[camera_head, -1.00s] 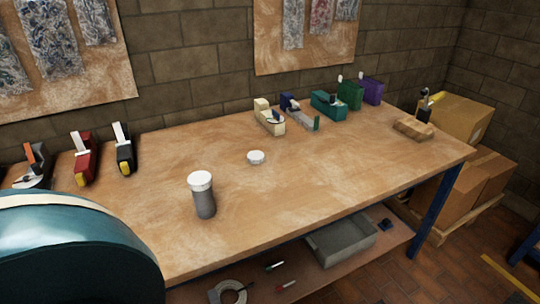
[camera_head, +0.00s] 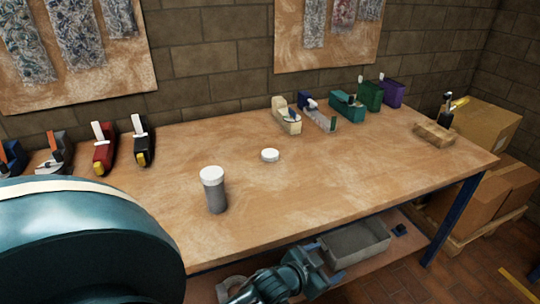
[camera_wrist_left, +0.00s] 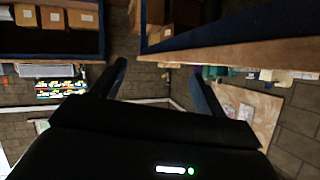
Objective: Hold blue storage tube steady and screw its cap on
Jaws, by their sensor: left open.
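The storage tube (camera_head: 216,196) stands upright on the bench near its front edge in the head view. It looks grey rather than blue, with a white top section. A round white cap (camera_head: 270,155) lies flat on the bench behind it and to its right. My left gripper (camera_head: 325,262) is low at the bench's front edge, right of the tube and apart from it. In the left wrist view its two dark fingers (camera_wrist_left: 158,70) are spread with nothing between them. Neither tube nor cap can be made out there. My right gripper is not in view.
The wooden bench (camera_head: 360,185) is clear around tube and cap. Tape dispensers (camera_head: 287,118) and coloured holders (camera_head: 370,95) line its back, staplers (camera_head: 103,150) its left end. A wooden block (camera_head: 434,134) sits at the right end. A grey bin (camera_head: 365,242) is on the shelf below.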

